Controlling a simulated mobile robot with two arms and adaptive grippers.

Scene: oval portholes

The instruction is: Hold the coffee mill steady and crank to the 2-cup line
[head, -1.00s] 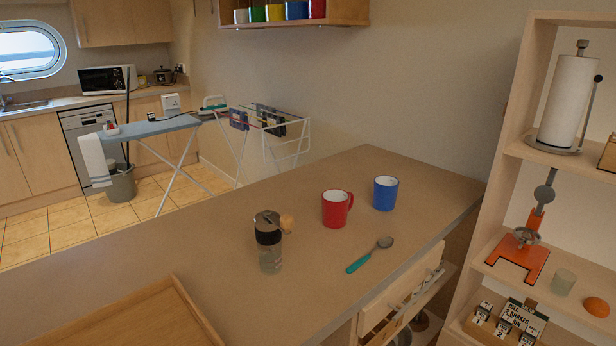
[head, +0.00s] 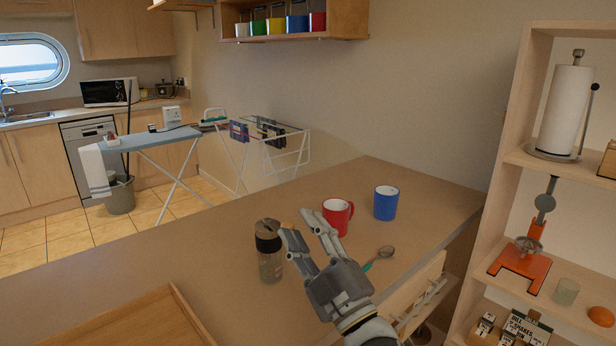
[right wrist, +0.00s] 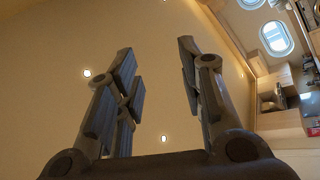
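The coffee mill (head: 269,250) stands upright on the counter, with a dark top and a clear lower jar. Its crank knob is mostly hidden behind my right gripper's fingers. My right gripper (head: 305,228) is open and empty, raised over the counter just right of the mill and in front of the red mug. I cannot tell whether a finger touches the mill. In the right wrist view the same gripper (right wrist: 160,75) has its fingers spread with nothing between them. The jar's markings are too small to read. My left gripper is not in view.
A red mug (head: 336,214) and a blue mug (head: 386,203) stand behind my right gripper. A spoon (head: 384,254) lies partly hidden beside it. A wooden tray (head: 140,318) sits at the front left.

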